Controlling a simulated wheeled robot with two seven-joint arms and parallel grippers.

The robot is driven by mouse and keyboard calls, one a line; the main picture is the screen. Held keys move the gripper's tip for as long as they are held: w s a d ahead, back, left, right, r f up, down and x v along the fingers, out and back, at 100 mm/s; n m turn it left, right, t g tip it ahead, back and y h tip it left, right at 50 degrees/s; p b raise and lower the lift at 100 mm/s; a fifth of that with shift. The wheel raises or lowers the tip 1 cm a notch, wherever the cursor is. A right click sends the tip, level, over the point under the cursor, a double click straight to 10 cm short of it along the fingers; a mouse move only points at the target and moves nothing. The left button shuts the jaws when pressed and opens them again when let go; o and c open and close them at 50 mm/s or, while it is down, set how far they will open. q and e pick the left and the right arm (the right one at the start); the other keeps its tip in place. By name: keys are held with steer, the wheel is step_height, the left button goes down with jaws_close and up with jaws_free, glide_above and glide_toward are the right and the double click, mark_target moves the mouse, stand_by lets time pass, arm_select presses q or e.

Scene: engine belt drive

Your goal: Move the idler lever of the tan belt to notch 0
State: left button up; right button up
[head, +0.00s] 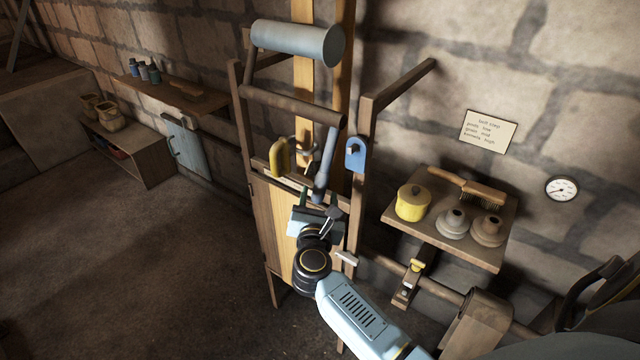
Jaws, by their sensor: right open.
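The tan belt (304,80) runs down as upright strips inside a wooden frame, below a grey-blue roller. A grey-blue lever (326,160) hangs at a slant beside the belt; it looks like the idler lever. Its notches cannot be made out. My right gripper (331,219) is open, close below the lever's lower end, in front of the wooden frame. I cannot tell whether it touches the lever, and no object shows clearly between its fingers. My left gripper is not in view.
The frame has wooden posts (368,130), a yellow part (279,158) and a blue bracket (355,154). At right, a shelf (400,228) holds a yellow pot (413,203), a brush (467,186) and pottery. A gauge (562,188) is on the wall. The floor at left is clear.

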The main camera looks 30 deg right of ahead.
mark_target(320, 192)
steer(key=shift+x, duration=2)
steer(key=shift+c, duration=0.4)
jaws_close()
